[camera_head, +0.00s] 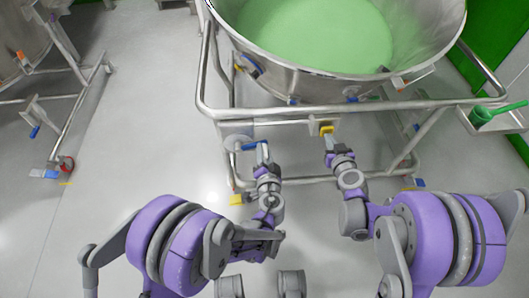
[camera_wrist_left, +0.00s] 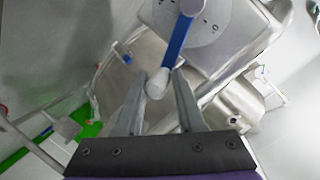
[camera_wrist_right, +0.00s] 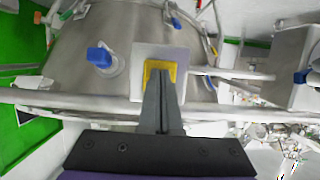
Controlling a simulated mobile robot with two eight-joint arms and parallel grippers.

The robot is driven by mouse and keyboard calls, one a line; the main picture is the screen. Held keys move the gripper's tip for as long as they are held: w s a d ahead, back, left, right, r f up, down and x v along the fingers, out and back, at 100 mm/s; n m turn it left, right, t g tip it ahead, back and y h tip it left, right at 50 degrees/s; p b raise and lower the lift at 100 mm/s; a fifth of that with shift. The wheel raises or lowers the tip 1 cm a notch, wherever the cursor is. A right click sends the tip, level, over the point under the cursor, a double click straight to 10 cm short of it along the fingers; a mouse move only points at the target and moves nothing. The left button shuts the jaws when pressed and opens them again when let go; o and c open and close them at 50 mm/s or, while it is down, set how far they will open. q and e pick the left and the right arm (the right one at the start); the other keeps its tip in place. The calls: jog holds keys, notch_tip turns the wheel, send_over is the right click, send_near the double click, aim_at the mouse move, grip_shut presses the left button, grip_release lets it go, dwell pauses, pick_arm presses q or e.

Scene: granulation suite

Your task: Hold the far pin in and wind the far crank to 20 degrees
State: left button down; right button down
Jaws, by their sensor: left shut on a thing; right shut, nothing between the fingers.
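The crank has a blue arm (camera_wrist_left: 177,40) on a round marked dial (camera_wrist_left: 208,25), with a pale knob (camera_wrist_left: 157,80) at its free end. It also shows in the head view (camera_head: 254,146), below the vessel frame's rail. My left gripper (camera_head: 264,153) is shut on the knob; its fingers (camera_wrist_left: 158,90) lie either side of it. The pin is yellow and sits in a square plate; it shows in the right wrist view (camera_wrist_right: 153,65) and the head view (camera_head: 327,129). My right gripper (camera_head: 329,143) is shut and empty, its tips (camera_wrist_right: 160,75) against the yellow part, hiding its middle.
A large steel vessel (camera_head: 300,84) with green contents stands in a tubular frame (camera_head: 215,108) just beyond both grippers. A blue knob (camera_wrist_right: 100,57) is left of the pin in the right wrist view. A tray with a green scoop (camera_head: 485,116) is at right.

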pick_arm(q)
jog(key=shift+d+f, duration=0.25)
jog(key=shift+f, duration=0.45)
dwell(1.1)
jog(key=shift+a, duration=0.1)
pick_arm(e)
jog(key=s, duration=0.8)
dwell(0.4)
pick_arm(q)
jog(key=shift+c, duration=2.4)
grip_release()
jog(key=shift+w, duration=0.1)
jog(key=f+v, duration=0.2)
jog(key=v, duration=0.8)
jog(key=shift+s+f, duration=0.15)
jog(key=shift+s, duration=0.1)
